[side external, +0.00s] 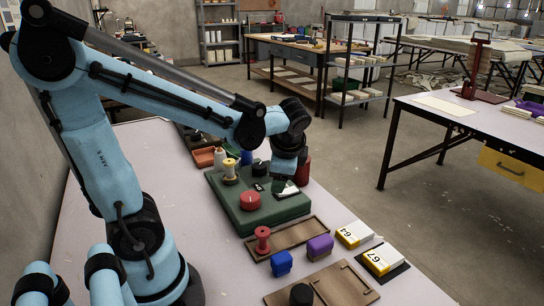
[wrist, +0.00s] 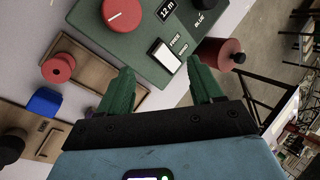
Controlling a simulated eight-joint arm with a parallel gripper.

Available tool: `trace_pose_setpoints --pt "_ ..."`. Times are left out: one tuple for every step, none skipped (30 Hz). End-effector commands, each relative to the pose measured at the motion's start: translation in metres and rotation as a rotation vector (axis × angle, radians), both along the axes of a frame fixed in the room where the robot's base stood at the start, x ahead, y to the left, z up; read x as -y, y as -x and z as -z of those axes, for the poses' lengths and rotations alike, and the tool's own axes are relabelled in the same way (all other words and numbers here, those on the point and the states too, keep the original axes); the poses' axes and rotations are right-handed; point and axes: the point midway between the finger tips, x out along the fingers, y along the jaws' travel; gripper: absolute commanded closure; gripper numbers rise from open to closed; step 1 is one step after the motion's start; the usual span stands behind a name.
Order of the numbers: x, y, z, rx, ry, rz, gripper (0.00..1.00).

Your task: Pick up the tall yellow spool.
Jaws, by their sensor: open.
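The tall yellow spool (side external: 230,171) stands upright at the far left part of the green box (side external: 226,205) in the side view. The wrist view does not show it. My gripper (side external: 281,186) is over the right part of the green box, to the right of the spool and apart from it. In the wrist view its two green fingers (wrist: 160,84) are spread with nothing between them. The white switch (wrist: 165,55) on the green box lies just beyond the fingertips.
A red knob (side external: 250,200) rises from the box top. A dark red cylinder (wrist: 221,52) stands beside the box, near my gripper. A red spool (side external: 262,240) stands on a wooden tray (side external: 296,235). Blue (side external: 281,263) and purple (side external: 319,246) blocks sit nearby.

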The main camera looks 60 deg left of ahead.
Motion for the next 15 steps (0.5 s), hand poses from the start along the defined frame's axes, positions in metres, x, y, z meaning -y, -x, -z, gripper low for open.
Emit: trace_pose_setpoints --pt "-0.011 -0.003 0.002 -0.068 -0.052 0.02 0.35" --pt "-0.017 -0.004 0.002 -0.113 -0.083 0.033 0.35" --pt "-0.025 -0.005 0.003 -0.172 -0.122 0.049 0.35" --pt "-0.031 -0.005 0.004 -0.218 -0.15 0.058 0.35" --pt "-0.037 -0.005 0.005 -0.265 -0.177 0.068 0.35" --pt "-0.044 -0.005 0.006 -0.326 -0.21 0.079 0.35" --pt "-0.049 -0.005 0.007 -0.374 -0.233 0.084 0.35" --pt "-0.054 -0.005 0.008 -0.422 -0.255 0.09 0.35" --pt "-0.06 -0.004 0.009 -0.485 -0.283 0.097 0.35" --pt "-0.065 -0.004 0.01 -0.533 -0.301 0.099 0.35" --pt "-0.069 -0.003 0.012 -0.581 -0.318 0.101 0.35" --pt "-0.074 -0.002 0.013 -0.644 -0.338 0.102 0.35" --pt "-0.077 -0.001 0.014 -0.689 -0.35 0.101 0.35" --pt "-0.079 0.0 0.016 -0.732 -0.361 0.099 0.35" --pt "-0.083 0.002 0.017 -0.785 -0.373 0.095 0.35"
